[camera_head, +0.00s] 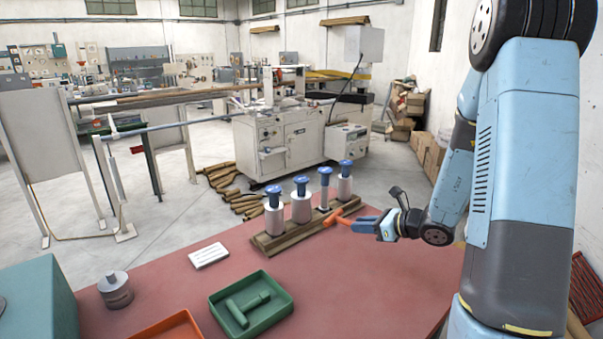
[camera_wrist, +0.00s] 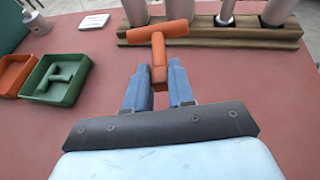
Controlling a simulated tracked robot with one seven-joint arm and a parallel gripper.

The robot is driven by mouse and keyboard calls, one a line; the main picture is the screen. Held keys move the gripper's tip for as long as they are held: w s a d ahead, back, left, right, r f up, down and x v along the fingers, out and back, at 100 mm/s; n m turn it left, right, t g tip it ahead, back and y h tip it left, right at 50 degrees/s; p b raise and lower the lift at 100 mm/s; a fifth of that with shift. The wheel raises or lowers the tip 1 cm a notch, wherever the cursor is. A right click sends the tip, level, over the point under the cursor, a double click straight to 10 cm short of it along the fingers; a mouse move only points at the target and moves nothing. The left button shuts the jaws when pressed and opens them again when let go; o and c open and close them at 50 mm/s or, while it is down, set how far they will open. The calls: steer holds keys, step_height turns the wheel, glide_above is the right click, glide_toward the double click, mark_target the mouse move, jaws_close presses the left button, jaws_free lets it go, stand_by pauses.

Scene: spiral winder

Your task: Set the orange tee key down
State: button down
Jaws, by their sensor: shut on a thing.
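The orange tee key (camera_head: 340,214) is in my gripper (camera_head: 362,225), near the right end of the wooden rack. In the wrist view the tee key (camera_wrist: 158,48) points away from me, its crossbar at the far end and its stem between the two blue fingers of my gripper (camera_wrist: 159,88). The gripper is shut on the stem. I cannot tell how high the key is above the red table (camera_head: 370,270). An orange tray (camera_head: 172,328) shows at the bottom edge of the head view, partly cut off; it also shows in the wrist view (camera_wrist: 22,88).
A green tray (camera_head: 287,306) holds a green tee key (camera_head: 246,304). The wooden rack (camera_head: 290,238) carries several blue-topped cylinders. A white card (camera_head: 209,255), a metal weight (camera_head: 115,290) and a teal box (camera_head: 40,300) stand at left.

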steer(key=w+d+f+m+t+h, duration=0.1)
steer(key=w+m+t+h, duration=0.2)
steer(key=w, duration=1.1)
steer(key=shift+w+d+f+m+t+h, duration=0.15)
steer(key=shift+w+f+m+t+h, duration=0.2)
steer(key=shift+m+h, duration=1.35)
